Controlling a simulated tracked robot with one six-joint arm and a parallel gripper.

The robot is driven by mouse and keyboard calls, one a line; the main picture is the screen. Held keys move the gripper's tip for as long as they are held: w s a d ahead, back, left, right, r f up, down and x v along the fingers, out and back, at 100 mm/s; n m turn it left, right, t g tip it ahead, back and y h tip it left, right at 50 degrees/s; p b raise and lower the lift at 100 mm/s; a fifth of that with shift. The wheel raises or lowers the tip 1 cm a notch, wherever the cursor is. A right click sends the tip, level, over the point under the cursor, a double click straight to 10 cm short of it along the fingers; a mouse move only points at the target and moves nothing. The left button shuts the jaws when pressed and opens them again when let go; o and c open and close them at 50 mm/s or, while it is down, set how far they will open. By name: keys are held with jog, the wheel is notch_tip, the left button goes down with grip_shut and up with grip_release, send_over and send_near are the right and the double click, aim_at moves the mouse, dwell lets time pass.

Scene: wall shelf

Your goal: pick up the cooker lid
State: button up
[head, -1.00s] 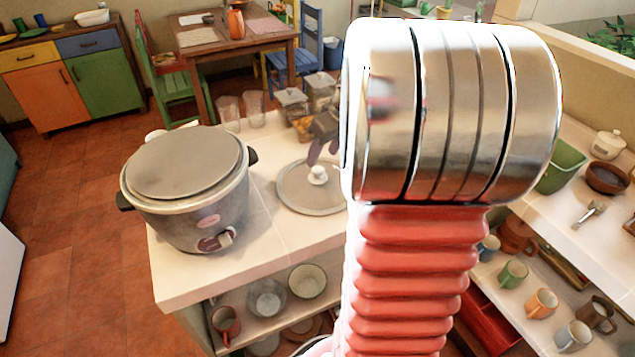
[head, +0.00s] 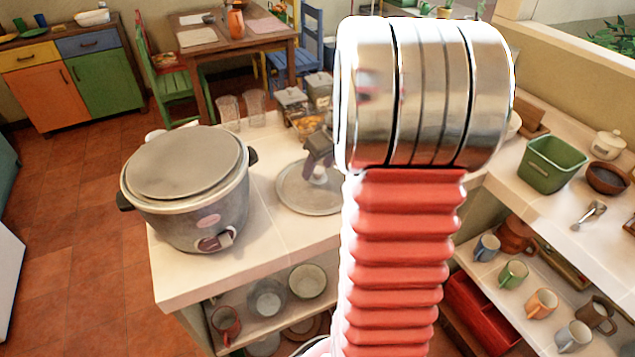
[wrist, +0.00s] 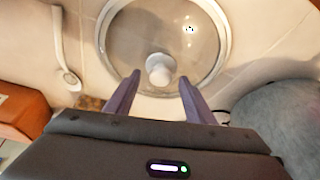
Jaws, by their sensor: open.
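The cooker lid (head: 297,197) lies flat on the counter, to the right of the grey cooker (head: 222,213). It is a round clear disc with a pale rim and a white knob, and its right edge is hidden behind my arm in the head view. In the wrist view the lid (wrist: 125,45) is near the top, with its knob (wrist: 160,69) at the near side. My gripper (wrist: 158,80) is open and empty, one purple finger on each side of the knob in that view. In the head view my gripper (head: 319,166) is over the lid, partly covering the knob.
Glasses (head: 241,108) and food containers (head: 307,105) stand behind the lid. A ladle-like utensil (wrist: 66,60) lies left of the lid in the wrist view. A green tub (head: 552,165) stands on the right-hand counter. Mugs (head: 513,273) fill the shelf below.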

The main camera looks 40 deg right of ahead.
jog(key=shift+c, duration=0.7)
grip_shut()
dwell(0.6)
